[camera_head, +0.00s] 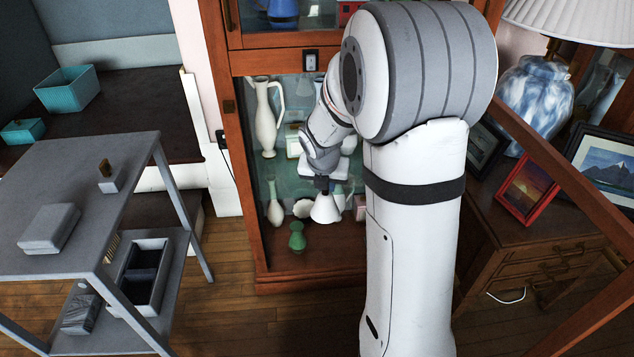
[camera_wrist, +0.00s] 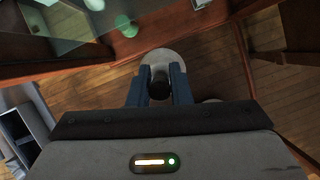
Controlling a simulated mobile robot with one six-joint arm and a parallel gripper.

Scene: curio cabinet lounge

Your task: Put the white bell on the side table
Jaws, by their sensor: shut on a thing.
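The white bell (camera_head: 326,209) hangs mouth down below my gripper (camera_head: 323,184) at the front of the open wooden cabinet. My gripper is shut on its dark handle. In the wrist view, the two blue fingers (camera_wrist: 159,92) close around the dark handle, and the pale bell (camera_wrist: 161,58) shows beyond, with floorboards around it. A wooden table with drawers (camera_head: 548,240) stands at the right, partly hidden by my arm. A grey two-tier table (camera_head: 90,150) stands at the left. I cannot tell which is meant by the side table.
The cabinet holds a white jug (camera_head: 265,125), a slim white vase (camera_head: 275,205) and a green vase (camera_head: 297,237) near the bell. The right table carries a lamp (camera_head: 535,100), a red-framed picture (camera_head: 527,192) and other frames. A wooden bar (camera_head: 560,170) crosses before it.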

